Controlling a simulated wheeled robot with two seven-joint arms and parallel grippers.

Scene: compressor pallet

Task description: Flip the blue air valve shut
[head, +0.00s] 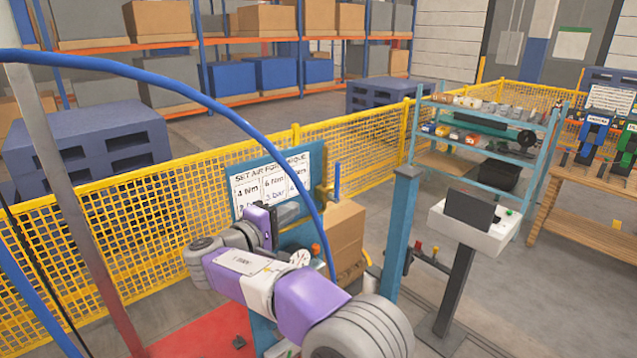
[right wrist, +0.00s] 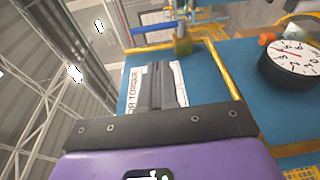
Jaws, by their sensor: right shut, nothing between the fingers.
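The blue air valve shows in the head view as a slim upright blue lever (head: 337,180) at the right edge of the blue panel, beside a yellow pipe (head: 323,196). In the right wrist view the blue lever (right wrist: 152,31) reaches left from a brass valve body (right wrist: 183,43) at the top. My right gripper (head: 287,214) is in front of the panel, left of and below the lever, apart from it. Its dark fingers (right wrist: 161,82) are shut and empty in the right wrist view, pointing toward the valve. My left gripper is not in view.
A white torque sign (head: 270,182) is on the panel, partly behind my gripper. A round gauge (right wrist: 294,62) and an orange knob (right wrist: 268,38) sit near the pipe. A blue hose (head: 205,98) arcs across the head view. A cardboard box (head: 345,235) stands behind the panel.

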